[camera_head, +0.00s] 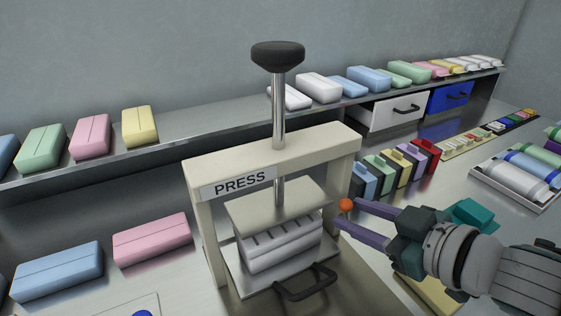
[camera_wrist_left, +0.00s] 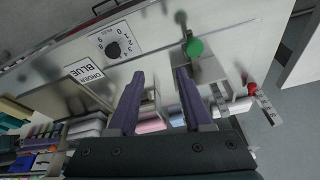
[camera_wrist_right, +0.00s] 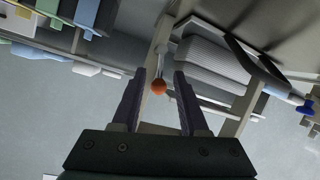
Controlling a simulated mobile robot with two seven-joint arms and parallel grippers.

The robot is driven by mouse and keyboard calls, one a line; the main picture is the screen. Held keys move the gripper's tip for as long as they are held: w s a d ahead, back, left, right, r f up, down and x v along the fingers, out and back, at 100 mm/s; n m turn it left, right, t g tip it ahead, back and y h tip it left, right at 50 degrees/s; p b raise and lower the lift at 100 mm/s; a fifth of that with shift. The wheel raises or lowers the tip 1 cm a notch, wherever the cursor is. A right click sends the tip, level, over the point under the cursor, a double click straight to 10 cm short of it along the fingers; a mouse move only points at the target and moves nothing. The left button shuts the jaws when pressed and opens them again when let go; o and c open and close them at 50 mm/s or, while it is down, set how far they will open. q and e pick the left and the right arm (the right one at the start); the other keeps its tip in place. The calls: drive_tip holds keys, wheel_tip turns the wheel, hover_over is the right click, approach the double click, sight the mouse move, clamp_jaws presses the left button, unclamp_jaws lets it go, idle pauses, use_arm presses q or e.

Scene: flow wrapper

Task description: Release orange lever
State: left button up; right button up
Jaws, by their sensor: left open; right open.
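The orange lever knob (camera_head: 346,205) sticks out at the right side of the cream press (camera_head: 203,198) marked PRESS. My right gripper (camera_head: 345,214) is open, with its purple fingers at the knob. In the right wrist view the orange knob (camera_wrist_right: 159,87) lies between and just beyond the open fingertips (camera_wrist_right: 160,74). I cannot tell whether a finger touches it. A white ribbed block (camera_head: 275,243) sits under the press plate. My left gripper (camera_wrist_left: 156,75) is open and empty in the left wrist view, and it is not in the head view.
The press has a black-topped post (camera_head: 278,58) and a black front handle (camera_head: 306,284). Colored packs line the shelf (camera_head: 200,134) behind. Blue (camera_head: 58,272) and pink (camera_head: 152,238) packs lie left. A tray of rolls (camera_head: 515,178) stands right. A green knob (camera_wrist_left: 194,47) shows in the left wrist view.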

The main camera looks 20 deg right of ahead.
drive_tip(key=shift+w, duration=0.2)
clamp_jaws()
idle(0.3)
drive_tip(key=shift+a, duration=0.1)
